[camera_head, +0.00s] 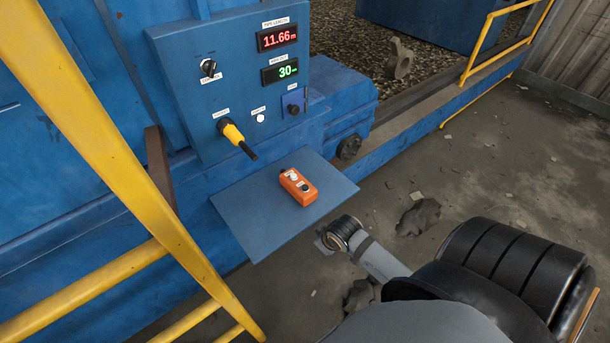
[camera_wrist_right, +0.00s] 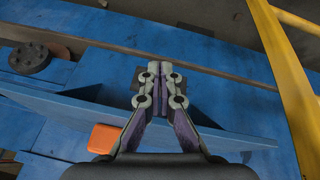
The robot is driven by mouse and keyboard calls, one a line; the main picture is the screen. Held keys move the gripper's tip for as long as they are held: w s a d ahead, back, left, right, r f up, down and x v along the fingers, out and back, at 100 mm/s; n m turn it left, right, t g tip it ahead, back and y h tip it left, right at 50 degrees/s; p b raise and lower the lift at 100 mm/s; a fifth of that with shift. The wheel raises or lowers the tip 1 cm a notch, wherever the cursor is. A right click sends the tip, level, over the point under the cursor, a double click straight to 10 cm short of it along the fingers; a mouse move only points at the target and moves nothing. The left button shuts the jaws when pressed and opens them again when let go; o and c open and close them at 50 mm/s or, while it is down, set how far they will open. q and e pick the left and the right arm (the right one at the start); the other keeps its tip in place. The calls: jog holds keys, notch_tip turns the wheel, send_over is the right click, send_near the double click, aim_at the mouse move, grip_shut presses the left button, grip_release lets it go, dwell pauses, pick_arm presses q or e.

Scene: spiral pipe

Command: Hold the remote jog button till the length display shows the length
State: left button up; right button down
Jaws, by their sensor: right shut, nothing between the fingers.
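The orange remote (camera_head: 298,187) lies on a blue shelf plate (camera_head: 255,215), with a white button and a dark button on its top face. The length display (camera_head: 277,37) on the blue panel reads 11.66 in red. My right arm comes in from the lower right, its wrist end beside the shelf's front edge. In the right wrist view my right gripper (camera_wrist_right: 160,75) is shut and empty, fingertips together. An orange part of the remote (camera_wrist_right: 105,138) shows left of the fingers, apart from them. My left gripper is out of view.
Yellow railings (camera_head: 110,130) cross the left side. The floor right of the shelf is open, with scattered debris.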

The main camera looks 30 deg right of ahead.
jog(key=w+r+n+t+y+p, duration=0.15)
jog(key=w+r+n, duration=0.25)
jog(key=r, duration=0.9)
notch_tip(320, 180, up, 7)
jog(key=n+t+y, duration=0.2)
jog(key=n+t, duration=0.1)
jog(key=n, duration=0.2)
send_over(307, 188)
pick_arm(q)
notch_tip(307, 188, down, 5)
jog(key=b, duration=0.8)
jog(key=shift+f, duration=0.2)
pick_arm(e)
jog(key=shift+g, duration=0.25)
notch_tip(307, 188, down, 7)
jog(key=shift+s+f, duration=0.1)
jog(key=shift+f, duration=0.1)
pick_arm(q)
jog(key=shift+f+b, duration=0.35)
jog(key=shift+b, duration=0.1)
pick_arm(e)
jog(key=shift+f, duration=0.4)
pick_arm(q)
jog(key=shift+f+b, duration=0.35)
pick_arm(e)
jog(key=shift+f, duration=0.4)
dwell(1.8)
